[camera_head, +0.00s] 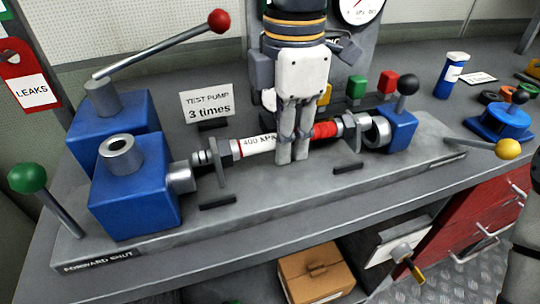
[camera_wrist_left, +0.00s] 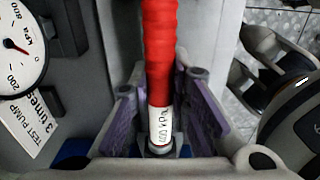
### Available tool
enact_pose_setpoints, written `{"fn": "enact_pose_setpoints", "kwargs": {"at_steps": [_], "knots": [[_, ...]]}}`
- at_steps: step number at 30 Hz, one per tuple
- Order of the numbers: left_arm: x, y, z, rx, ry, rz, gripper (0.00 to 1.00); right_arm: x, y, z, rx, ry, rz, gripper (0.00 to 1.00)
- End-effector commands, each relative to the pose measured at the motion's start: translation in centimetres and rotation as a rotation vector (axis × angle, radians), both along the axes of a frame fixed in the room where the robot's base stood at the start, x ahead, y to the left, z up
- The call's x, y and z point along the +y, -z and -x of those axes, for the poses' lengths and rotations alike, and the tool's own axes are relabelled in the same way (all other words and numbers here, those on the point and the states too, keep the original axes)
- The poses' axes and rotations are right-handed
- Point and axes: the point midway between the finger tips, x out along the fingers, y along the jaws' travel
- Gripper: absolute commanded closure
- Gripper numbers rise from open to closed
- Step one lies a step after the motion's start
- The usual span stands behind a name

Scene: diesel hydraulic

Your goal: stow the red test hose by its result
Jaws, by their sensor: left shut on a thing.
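The red test hose (camera_head: 325,130) lies level along the grey test bench, between a blue block's fitting on the left and a blue clamp block on the right. Its white 400 kPa label (camera_head: 258,143) shows left of my fingers. My left gripper (camera_head: 293,155) comes down from above and is shut on the hose near its middle. In the left wrist view the red hose (camera_wrist_left: 160,55) runs between the purple-padded fingers, with its label (camera_wrist_left: 161,125) near the fingertips. The hose part behind the fingers is hidden. My right gripper is not seen.
A red LEAKS panel (camera_head: 28,85) stands at the far left. A red-knobbed pump lever (camera_head: 165,42), a green-knobbed lever (camera_head: 28,178) and a yellow-knobbed lever (camera_head: 490,146) stick out around the bench. A TEST PUMP 3 times sign (camera_head: 207,104) stands behind. A cardboard box (camera_head: 315,275) sits below.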

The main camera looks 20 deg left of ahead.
Motion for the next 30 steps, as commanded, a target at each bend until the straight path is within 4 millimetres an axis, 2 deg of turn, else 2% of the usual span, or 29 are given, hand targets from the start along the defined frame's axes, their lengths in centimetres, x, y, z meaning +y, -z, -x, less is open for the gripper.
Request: {"fn": "enact_pose_setpoints", "kwargs": {"at_steps": [30], "knots": [[0.0, -6.3, 0.0, -0.001, 0.0, -0.001, 1.0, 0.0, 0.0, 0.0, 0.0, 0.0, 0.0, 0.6]]}}
